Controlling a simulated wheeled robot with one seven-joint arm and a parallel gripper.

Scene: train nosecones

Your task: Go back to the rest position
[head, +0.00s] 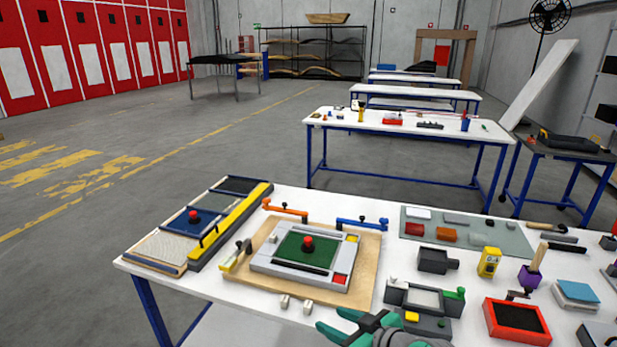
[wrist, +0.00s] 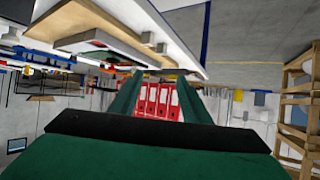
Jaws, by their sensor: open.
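My gripper (head: 352,325) shows at the bottom edge of the head view, with green fingers. It is open and empty, at the near edge of the white worktable (head: 240,310). In the wrist view my gripper (wrist: 155,85) shows its two green fingers spread, with red lockers (wrist: 157,100) visible between them in the distance. The wrist view is tilted, so the table appears along its top. On the table, left of and beyond my gripper, a wooden board (head: 368,262) carries a grey frame with a green panel (head: 305,250) and a red knob.
A sorting tray with a yellow bar (head: 230,225) lies at the table's left end. Right of my gripper stand a grey fixture (head: 425,300), a red bin (head: 517,322) and a yellow device (head: 489,262). Open floor (head: 180,130) lies to the left. More tables stand behind.

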